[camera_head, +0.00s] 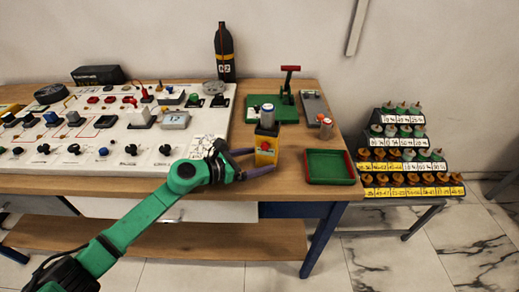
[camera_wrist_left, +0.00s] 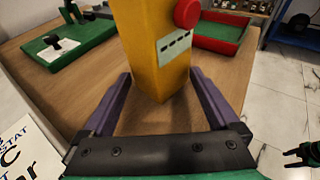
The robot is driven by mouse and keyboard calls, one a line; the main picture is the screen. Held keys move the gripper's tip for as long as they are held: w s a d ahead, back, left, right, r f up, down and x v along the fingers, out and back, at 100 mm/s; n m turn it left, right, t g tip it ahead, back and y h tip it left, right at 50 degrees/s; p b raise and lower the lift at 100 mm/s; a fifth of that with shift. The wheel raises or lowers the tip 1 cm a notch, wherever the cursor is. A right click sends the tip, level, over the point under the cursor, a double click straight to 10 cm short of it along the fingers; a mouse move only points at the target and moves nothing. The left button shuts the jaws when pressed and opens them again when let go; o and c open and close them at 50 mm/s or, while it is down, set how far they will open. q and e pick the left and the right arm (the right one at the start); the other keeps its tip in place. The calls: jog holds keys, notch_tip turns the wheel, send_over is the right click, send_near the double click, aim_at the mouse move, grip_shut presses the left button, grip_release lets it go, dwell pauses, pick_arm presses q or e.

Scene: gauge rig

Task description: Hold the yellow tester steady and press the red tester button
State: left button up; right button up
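The yellow tester (camera_head: 265,158) stands upright on the wooden table, right of the white panel. Its red button (camera_head: 271,151) is on the front face; the button also shows in the left wrist view (camera_wrist_left: 187,13) above a pale label. My left gripper (camera_head: 248,164) is open, with its purple fingers on either side of the tester. In the left wrist view the tester (camera_wrist_left: 155,60) is between the fingers, with narrow gaps beside it. What seems to be my right gripper (camera_wrist_left: 292,158) is small at the right edge of that view, prongs apart, away from the tester.
A green tray with red rim (camera_head: 330,180) lies right of the tester. A green base with a red-handled lever (camera_head: 288,85) stands behind it. The white panel (camera_head: 90,163) with several switches fills the left. A stepped rack (camera_head: 405,160) stands beyond the table's right edge.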

pick_arm(q)
jog(key=shift+d, duration=0.1)
grip_shut()
